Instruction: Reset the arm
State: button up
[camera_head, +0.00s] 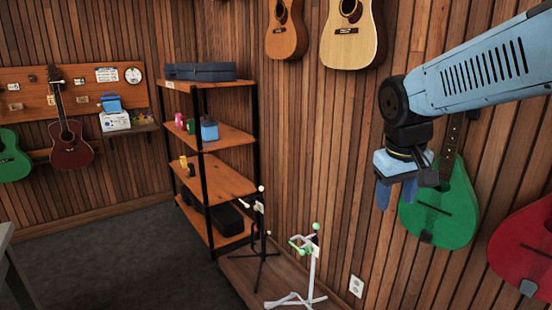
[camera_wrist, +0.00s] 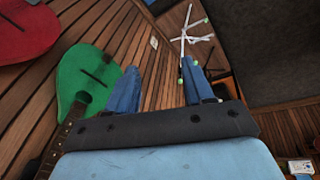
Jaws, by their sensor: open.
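My light blue arm reaches in from the right of the head view. My gripper (camera_head: 397,194) hangs pointing down in front of the green ukulele (camera_head: 446,212) on the wall. In the wrist view the two blue fingers of my gripper (camera_wrist: 160,88) stand well apart with nothing between them. The gripper is open and empty. The green ukulele (camera_wrist: 75,72) shows to the left of the fingers there, and I cannot tell the exact gap to it.
A white stand (camera_head: 311,265) and a black stand (camera_head: 262,235) are on the floor left of the gripper. A wooden shelf unit (camera_head: 222,182) stands in the corner. A red instrument (camera_head: 525,245) hangs at right. Grey floor (camera_head: 120,255) is clear at left.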

jog(key=s+m+t+y, duration=0.1)
jog(key=s+m+t, duration=0.1)
jog(key=s, duration=0.6)
jog(key=shift+a+r+t+y, duration=0.3)
jog(key=shift+a+r+t, duration=0.05)
jog(key=shift+r+t, duration=0.05)
jog(key=shift+s, duration=0.1)
jog(key=shift+c, duration=0.2)
dwell(1.2)
